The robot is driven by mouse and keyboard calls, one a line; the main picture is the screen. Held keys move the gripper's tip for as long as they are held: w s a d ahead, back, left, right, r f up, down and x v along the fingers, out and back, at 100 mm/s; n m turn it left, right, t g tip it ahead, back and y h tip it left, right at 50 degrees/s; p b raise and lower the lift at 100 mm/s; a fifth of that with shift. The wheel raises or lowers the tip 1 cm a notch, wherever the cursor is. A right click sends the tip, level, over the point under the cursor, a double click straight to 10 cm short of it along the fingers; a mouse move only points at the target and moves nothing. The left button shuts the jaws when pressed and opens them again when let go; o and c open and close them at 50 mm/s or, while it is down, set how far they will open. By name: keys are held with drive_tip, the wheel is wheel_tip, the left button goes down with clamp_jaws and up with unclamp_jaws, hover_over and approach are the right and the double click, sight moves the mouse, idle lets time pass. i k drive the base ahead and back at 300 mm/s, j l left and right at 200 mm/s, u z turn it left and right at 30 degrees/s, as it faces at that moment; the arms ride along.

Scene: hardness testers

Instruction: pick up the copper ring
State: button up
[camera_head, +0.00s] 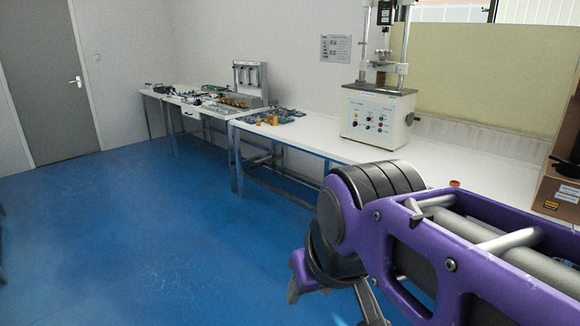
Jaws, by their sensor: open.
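A small copper-coloured piece (455,183) sits on the white bench top at the right, just above the upper edge of my purple arm. It looks like the copper ring, but it is too small to make out a hole. My gripper (331,298) is at the bottom centre, in front of the bench and over the blue floor. It is partly hidden by my arm and cut off by the frame's lower edge. It is open, apart from the copper piece, and nothing shows between its fingers.
A white testing machine (376,117) stands on the long bench (310,128). Small brass and blue parts (268,117) lie at its left end. A second bench (187,105) holds more equipment. A dark brown cabinet (562,170) stands at the far right.

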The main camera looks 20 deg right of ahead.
sight(452, 183)
drive_tip(key=l+z, duration=0.1)
drive_tip(key=z, duration=1.5)
drive_tip(key=i+l, duration=0.1)
drive_tip(key=i, duration=0.95)
